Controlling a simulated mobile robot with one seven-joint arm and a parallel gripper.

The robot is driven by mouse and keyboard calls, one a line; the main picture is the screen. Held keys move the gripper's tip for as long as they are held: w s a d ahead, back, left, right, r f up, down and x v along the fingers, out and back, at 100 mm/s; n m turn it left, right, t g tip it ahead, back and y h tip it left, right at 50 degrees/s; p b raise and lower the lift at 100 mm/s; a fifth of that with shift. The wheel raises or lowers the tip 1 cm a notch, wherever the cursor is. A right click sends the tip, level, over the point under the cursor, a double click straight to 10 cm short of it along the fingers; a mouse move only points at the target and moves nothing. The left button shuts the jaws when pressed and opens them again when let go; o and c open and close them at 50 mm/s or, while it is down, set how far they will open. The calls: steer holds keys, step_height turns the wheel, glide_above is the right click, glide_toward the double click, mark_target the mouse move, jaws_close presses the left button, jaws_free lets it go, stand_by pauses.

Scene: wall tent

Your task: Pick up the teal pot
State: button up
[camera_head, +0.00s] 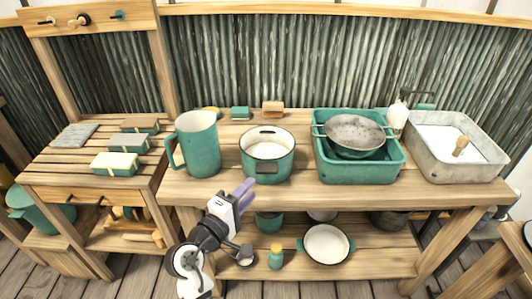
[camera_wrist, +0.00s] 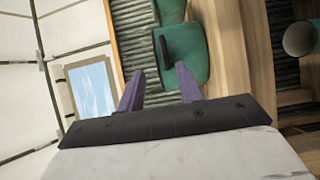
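The teal pot (camera_head: 284,168) stands upright on the wooden counter, right of the teal pitcher (camera_head: 197,148). It has a pale inside, a dark rim and a dark handle on the near side. My gripper (camera_head: 245,192) is in front of the counter's near edge, left of and nearer than the pot, apart from it. In the wrist view, which is turned sideways, a teal body with a dark handle, apparently the pot (camera_wrist: 190,70), lies beyond the fingers. The two purple fingers (camera_wrist: 160,82) are spread with nothing between them.
A teal basin (camera_head: 360,172) holding a colander (camera_head: 355,131) stands right of the pot, then a grey sink (camera_head: 462,172). Wrapped blocks (camera_head: 115,164) lie on the left table. A shelf below carries a pale pan (camera_head: 326,244) and a small jar (camera_head: 276,260). Counter in front of the pot is clear.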

mark_target(265, 173)
steer(key=shift+f+p+x, duration=0.2)
steer(key=shift+p+x, duration=0.5)
steer(key=shift+x, duration=1.55)
steer(key=shift+f+p+x, duration=0.2)
steer(key=shift+p+x, duration=0.45)
steer(key=shift+x, duration=1.65)
steer(key=shift+a, duration=0.15)
jaws_close()
steer(key=shift+r, duration=0.25)
